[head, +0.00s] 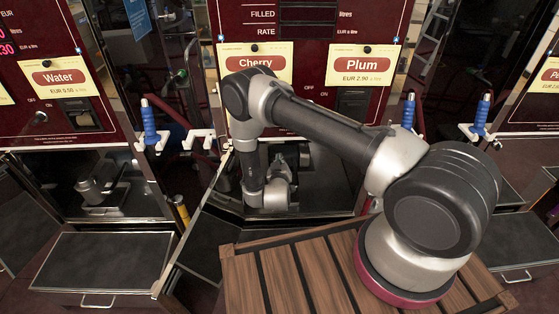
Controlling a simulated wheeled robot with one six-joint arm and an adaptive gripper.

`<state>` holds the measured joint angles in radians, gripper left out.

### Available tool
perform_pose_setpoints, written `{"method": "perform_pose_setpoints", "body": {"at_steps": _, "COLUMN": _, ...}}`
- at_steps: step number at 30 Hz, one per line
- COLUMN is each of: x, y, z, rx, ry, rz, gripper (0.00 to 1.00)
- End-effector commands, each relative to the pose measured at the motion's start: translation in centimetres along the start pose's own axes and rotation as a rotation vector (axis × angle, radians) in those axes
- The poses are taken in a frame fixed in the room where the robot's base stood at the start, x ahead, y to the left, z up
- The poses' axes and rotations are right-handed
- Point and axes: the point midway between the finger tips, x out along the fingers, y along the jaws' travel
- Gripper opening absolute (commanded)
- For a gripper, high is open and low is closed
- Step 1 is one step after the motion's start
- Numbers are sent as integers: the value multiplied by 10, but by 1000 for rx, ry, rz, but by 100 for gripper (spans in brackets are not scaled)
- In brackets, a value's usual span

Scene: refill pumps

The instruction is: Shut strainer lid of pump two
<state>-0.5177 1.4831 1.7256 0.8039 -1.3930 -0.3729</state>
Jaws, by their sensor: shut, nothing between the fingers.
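The middle pump, a dark red cabinet (300,57) with Cherry (255,66) and Plum (362,66) labels, stands straight ahead. No pump number is readable, so I cannot tell for sure which is pump two. Below the labels is a dark open bay (325,190). My arm comes from the right, bends beside the Cherry label and goes down into this bay. My gripper (291,157) is small and dark there, partly hidden by my wrist; it looks shut and empty. I cannot make out a strainer lid or its angle, nor whether the gripper touches anything.
A wooden slatted top (290,275) lies in front, under my arm's base. The left pump, with a Water label (64,77), has a grey fitting (90,190) in its bay. Blue-handled parts (149,117) flank the middle pump. A dark-topped box (110,262) stands at lower left.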

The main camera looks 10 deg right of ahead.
Motion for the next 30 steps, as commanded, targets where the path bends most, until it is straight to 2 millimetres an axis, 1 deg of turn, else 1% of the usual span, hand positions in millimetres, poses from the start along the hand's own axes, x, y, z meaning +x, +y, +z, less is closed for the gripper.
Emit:
{"method": "perform_pose_setpoints", "body": {"at_steps": 5, "x": 0, "y": 0, "z": 0, "rx": 0, "ry": 0, "rz": 0, "gripper": 0}}
{"method": "perform_pose_setpoints", "body": {"at_steps": 8, "x": 1, "y": 3, "z": 4, "rx": 24, "ry": -1, "rz": -6, "gripper": 0}}
{"method": "perform_pose_setpoints", "body": {"at_steps": 16, "x": 8, "y": 21, "z": 36, "rx": 283, "ry": -2, "rz": -69, "gripper": 0}}
{"method": "perform_pose_setpoints", "body": {"at_steps": 18, "x": 11, "y": 23, "z": 45, "rx": 323, "ry": -3, "rz": -80, "gripper": 0}}
{"method": "perform_pose_setpoints", "body": {"at_steps": 20, "x": 12, "y": 24, "z": 50, "rx": 324, "ry": -2, "rz": -80, "gripper": 0}}
{"method": "perform_pose_setpoints", "body": {"at_steps": 30, "x": 13, "y": 25, "z": 51, "rx": 322, "ry": 0, "rz": -81, "gripper": 0}}
